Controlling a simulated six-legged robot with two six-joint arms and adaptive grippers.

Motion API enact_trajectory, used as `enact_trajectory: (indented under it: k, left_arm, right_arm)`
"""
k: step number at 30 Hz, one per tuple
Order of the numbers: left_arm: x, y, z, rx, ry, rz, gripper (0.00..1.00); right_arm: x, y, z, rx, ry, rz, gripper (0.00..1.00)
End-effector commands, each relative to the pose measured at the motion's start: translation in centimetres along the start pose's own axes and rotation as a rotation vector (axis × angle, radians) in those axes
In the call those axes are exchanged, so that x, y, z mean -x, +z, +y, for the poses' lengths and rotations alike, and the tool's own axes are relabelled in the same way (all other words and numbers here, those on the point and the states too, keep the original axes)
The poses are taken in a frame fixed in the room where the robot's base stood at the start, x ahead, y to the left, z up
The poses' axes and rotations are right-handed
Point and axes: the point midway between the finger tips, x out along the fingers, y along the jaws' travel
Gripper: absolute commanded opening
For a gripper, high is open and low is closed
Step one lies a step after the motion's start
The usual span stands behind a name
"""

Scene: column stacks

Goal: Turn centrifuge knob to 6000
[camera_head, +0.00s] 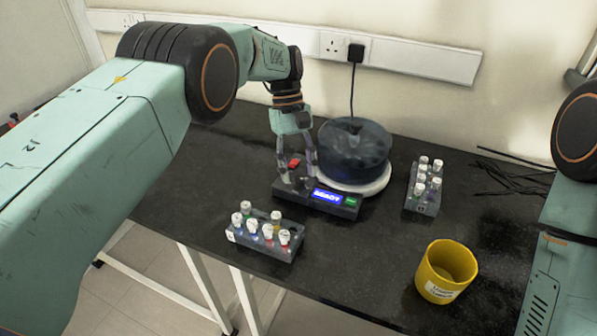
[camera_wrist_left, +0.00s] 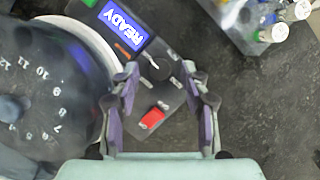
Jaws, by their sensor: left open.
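The centrifuge (camera_head: 355,150) is a dark round drum on a white base, with a dark control panel (camera_head: 345,211) in front. Its blue display (camera_head: 327,196) reads READY, also in the left wrist view (camera_wrist_left: 122,22). The black knob (camera_wrist_left: 163,67) with a white pointer line shows in the left wrist view, between and just past my fingertips. I cannot tell if they touch it. A red switch (camera_wrist_left: 152,118) lies nearer the palm. My left gripper (camera_head: 298,182) is open, pointing down over the panel's left end; it also shows in the wrist view (camera_wrist_left: 165,85). My right gripper is out of view.
A rack of capped tubes (camera_head: 262,245) stands in front of the panel, and another rack (camera_head: 422,206) stands right of the centrifuge. A yellow cup (camera_head: 440,277) stands at the front right. Black cables (camera_head: 510,178) lie at the back right. Dark tabletop between them is clear.

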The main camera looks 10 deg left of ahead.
Motion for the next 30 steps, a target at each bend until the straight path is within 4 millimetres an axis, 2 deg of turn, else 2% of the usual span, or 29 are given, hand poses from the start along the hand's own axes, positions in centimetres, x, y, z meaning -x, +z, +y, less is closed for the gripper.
enact_trajectory:
  k: [6,12,19,30]
  left_arm:
    - [3.8,-0.1,0.0,0.0,0.002,0.003,0.46]
    - [5.4,0.0,0.0,-0.001,0.001,0.0,0.46]
    - [6.1,0.0,-0.1,0.001,-0.001,-0.002,0.46]
    - [6.1,0.0,-0.1,0.0,-0.001,-0.001,0.46]
  right_arm:
    - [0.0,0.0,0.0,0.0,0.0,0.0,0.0]
    - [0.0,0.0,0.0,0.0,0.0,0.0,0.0]
    - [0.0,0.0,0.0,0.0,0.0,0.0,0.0]
    - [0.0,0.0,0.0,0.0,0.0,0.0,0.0]
